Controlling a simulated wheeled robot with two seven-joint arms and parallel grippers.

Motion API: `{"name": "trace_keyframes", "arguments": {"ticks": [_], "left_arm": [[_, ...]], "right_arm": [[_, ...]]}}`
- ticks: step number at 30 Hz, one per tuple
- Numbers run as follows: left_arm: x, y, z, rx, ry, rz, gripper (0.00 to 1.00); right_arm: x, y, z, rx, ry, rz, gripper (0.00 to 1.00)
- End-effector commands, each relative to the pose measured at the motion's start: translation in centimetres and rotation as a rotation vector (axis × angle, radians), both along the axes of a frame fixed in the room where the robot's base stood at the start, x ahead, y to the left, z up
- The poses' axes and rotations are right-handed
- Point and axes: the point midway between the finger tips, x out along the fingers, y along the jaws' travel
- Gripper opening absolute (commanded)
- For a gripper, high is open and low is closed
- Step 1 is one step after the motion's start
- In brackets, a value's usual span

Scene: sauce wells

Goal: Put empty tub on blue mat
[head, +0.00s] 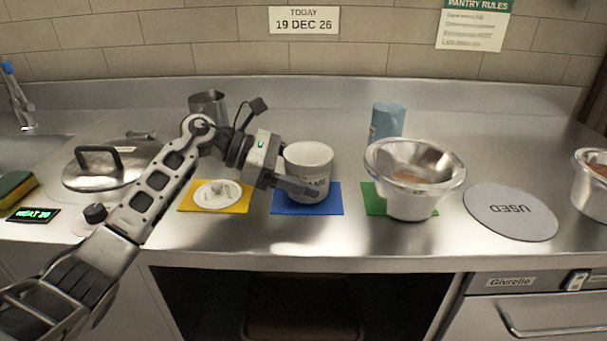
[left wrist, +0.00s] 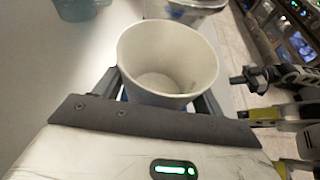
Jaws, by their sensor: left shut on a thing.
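The white tub (head: 307,158) is upright at the blue mat (head: 332,206) in the head view, its base over the mat's middle. I cannot tell whether it rests on the mat or hangs just above it. My left gripper (head: 298,188) is shut on the tub, one finger showing across its front. In the left wrist view the tub (left wrist: 168,60) sits between the fingers, and its inside looks empty. The gripper hides part of the tub's left side and some of the mat.
Left of the blue mat, a white lid (head: 217,194) lies on a yellow mat (head: 186,203). To the right, a metal bowl (head: 412,202) stands on a green mat (head: 374,200), with a blue cup (head: 386,120) behind. A grey "USED" disc (head: 510,211) lies farther right. A metal jug (head: 208,105) stands behind my arm.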

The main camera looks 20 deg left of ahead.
Motion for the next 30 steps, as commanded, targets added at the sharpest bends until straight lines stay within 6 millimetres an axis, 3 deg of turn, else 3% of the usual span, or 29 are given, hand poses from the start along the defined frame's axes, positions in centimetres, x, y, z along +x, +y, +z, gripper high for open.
{"name": "trace_keyframes", "arguments": {"ticks": [14,15,16,27,30], "left_arm": [[0.0,0.0,-1.4,-0.001,-0.004,0.001,0.39],[0.0,0.0,-1.2,-0.001,-0.003,0.001,0.81],[0.0,0.0,-1.2,-0.001,-0.003,0.001,0.90],[0.0,0.0,-0.7,-0.001,-0.003,0.001,0.92],[-0.2,1.2,-0.6,0.002,-0.004,0.006,0.92]], "right_arm": [[0.2,0.0,-0.6,-0.006,0.001,0.001,0.00],[0.2,0.0,-0.3,-0.005,0.000,0.001,0.00],[0.2,0.0,-0.3,-0.005,0.000,0.001,0.00],[0.0,0.0,0.6,-0.002,-0.004,0.001,0.00],[0.0,0.0,0.0,-0.002,-0.001,0.001,0.00]]}}
